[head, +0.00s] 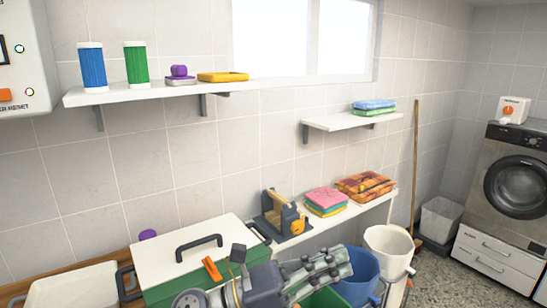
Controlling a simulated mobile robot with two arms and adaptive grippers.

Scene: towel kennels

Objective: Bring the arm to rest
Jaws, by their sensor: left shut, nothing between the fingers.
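My left gripper (330,266) is at the bottom middle of the head view, pointing right. Its fingers are together and hold nothing. It is in front of the buckets and right of the green box with a white lid (165,245). My arm covers part of that box's front and part of a green bin (325,298). My right gripper is not in view.
A blue bucket (362,272) and a white bucket (388,245) stand close to the gripper. A low shelf (300,236) bears folded towels (325,199) and a grey-yellow device (283,214). A washing machine (510,185) stands far right, with bare floor (445,285) before it.

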